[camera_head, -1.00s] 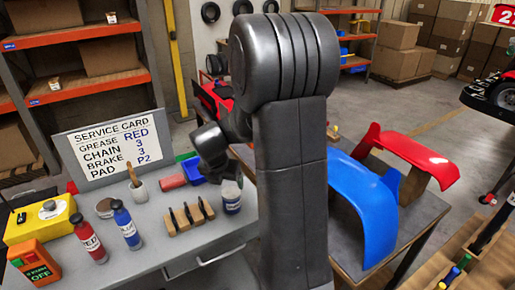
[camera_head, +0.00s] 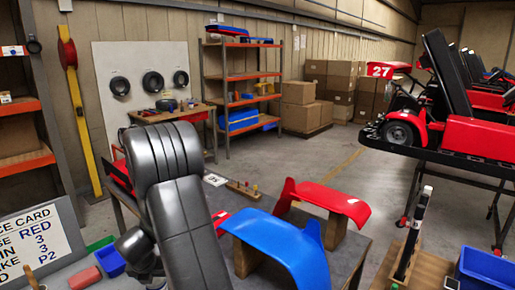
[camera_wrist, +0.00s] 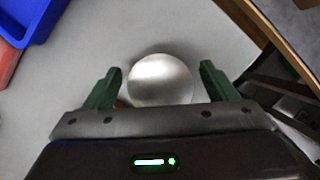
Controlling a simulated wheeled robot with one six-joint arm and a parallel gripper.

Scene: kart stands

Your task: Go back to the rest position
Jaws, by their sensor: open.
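My gripper (camera_wrist: 161,72) is open in the wrist view, its two green fingers apart. A round, pale, shiny top (camera_wrist: 161,80), likely of a jar, shows between and beyond the fingers. I cannot tell whether the fingers touch it, but grey gaps show at both sides. In the head view my arm covers the left middle, and the fingers are hidden behind it or below the picture's edge.
Blue (camera_head: 278,245) and red (camera_head: 322,199) fairings stand on a table to the right. A kart (camera_head: 455,125) rests on a stand.

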